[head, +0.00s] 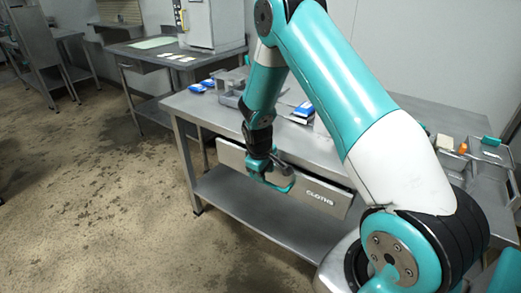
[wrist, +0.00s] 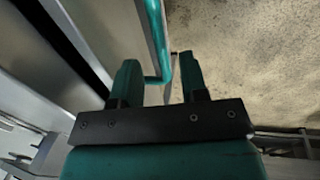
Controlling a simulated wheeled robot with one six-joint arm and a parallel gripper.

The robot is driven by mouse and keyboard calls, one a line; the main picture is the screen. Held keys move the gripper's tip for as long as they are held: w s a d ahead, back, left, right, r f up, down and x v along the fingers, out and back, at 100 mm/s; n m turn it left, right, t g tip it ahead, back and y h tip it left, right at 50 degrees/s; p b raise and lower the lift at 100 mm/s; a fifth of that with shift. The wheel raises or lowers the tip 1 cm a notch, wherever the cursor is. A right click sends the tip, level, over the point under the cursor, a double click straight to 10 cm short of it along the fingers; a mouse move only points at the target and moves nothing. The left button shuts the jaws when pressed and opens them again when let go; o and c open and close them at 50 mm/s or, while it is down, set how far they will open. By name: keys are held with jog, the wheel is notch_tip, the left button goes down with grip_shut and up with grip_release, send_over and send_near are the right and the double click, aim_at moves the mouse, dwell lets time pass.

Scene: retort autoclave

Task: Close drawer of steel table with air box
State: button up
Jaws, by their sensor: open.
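The steel table (head: 205,110) stands in the middle of the head view, partly behind my arm. Its drawer front (head: 232,157), a pale panel labelled CLOTHS, stands out from under the tabletop, so the drawer looks partly open. A teal bar handle (wrist: 154,30) on it shows in the wrist view. My gripper (head: 274,183) is at the drawer front. In the wrist view my gripper (wrist: 158,68) is open, with one finger on each side of the handle's bent end. Whether a finger touches the handle I cannot tell. Which item is the air box is unclear.
Blue-and-white packs (head: 303,110) and a grey tray (head: 230,97) lie on the tabletop. A lower shelf (head: 250,208) runs beneath the drawer. Another table (head: 165,55) with a pale cabinet stands behind. The wet floor (head: 100,190) at left is clear.

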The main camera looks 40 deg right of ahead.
notch_tip(320, 180, up, 14)
jog(key=a, duration=0.2)
jog(key=shift+s+a, duration=0.25)
jog(key=shift+s, duration=0.15)
